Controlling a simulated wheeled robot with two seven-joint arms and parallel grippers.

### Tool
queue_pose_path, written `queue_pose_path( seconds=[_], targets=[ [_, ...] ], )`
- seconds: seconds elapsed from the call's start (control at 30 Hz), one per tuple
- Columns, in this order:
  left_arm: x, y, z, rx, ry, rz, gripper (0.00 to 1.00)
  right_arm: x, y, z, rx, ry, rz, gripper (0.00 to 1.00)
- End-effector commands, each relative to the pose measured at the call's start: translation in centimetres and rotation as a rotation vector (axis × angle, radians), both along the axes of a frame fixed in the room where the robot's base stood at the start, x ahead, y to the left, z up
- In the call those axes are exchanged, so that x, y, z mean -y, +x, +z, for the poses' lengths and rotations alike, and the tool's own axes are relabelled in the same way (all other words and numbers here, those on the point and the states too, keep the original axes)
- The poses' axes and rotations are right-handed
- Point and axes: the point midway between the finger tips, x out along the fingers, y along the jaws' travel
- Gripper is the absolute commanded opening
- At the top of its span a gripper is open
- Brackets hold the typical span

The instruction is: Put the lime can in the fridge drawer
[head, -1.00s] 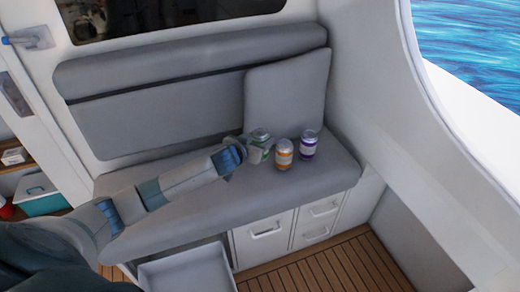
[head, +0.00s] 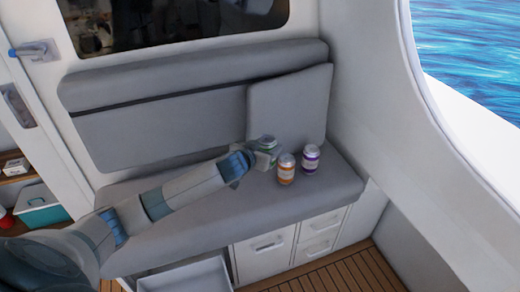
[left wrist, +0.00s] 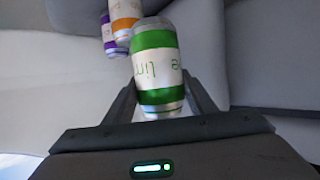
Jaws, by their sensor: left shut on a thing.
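The lime can (left wrist: 157,67), green and white with "lime" lettering, is between the fingers of my left gripper (left wrist: 158,98) in the left wrist view. The gripper is shut on it. In the head view the lime can (head: 267,144) is at the seat's right part, partly hidden by my left gripper (head: 256,157). I cannot tell whether it touches the cushion. The open fridge drawer (head: 190,276) is a light grey bin below the seat's front, cut by the lower picture edge. My right gripper is not in view.
An orange can (head: 286,170) and a purple can (head: 310,158) stand on the grey seat (head: 215,215), just right of the lime can. A loose cushion (head: 290,105) leans behind them. Closed white drawers (head: 263,255) sit below the seat, right of the open drawer.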

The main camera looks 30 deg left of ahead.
Motion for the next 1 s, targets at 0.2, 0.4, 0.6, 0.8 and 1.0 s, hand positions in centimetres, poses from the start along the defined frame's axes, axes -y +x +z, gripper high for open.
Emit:
queue_pose_path(
  seconds=[0.2, 0.4, 0.6, 0.8, 1.0],
  targets=[
    [4.9, -0.5, 7.3, 0.020, -0.017, 0.012, 0.17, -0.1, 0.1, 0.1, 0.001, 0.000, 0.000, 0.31],
    [9.7, -3.6, 15.5, 0.022, -0.023, 0.016, 0.17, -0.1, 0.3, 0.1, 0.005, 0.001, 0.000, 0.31],
    [12.6, -8.3, 21.5, 0.014, -0.014, 0.009, 0.17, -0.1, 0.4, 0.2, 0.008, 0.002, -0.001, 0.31],
    [13.5, -11.5, 24.3, 0.005, -0.002, 0.005, 0.17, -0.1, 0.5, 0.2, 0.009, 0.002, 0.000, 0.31],
    [13.7, -12.4, 24.8, -0.001, 0.003, 0.005, 0.17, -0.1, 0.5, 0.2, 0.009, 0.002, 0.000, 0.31]
  ],
)
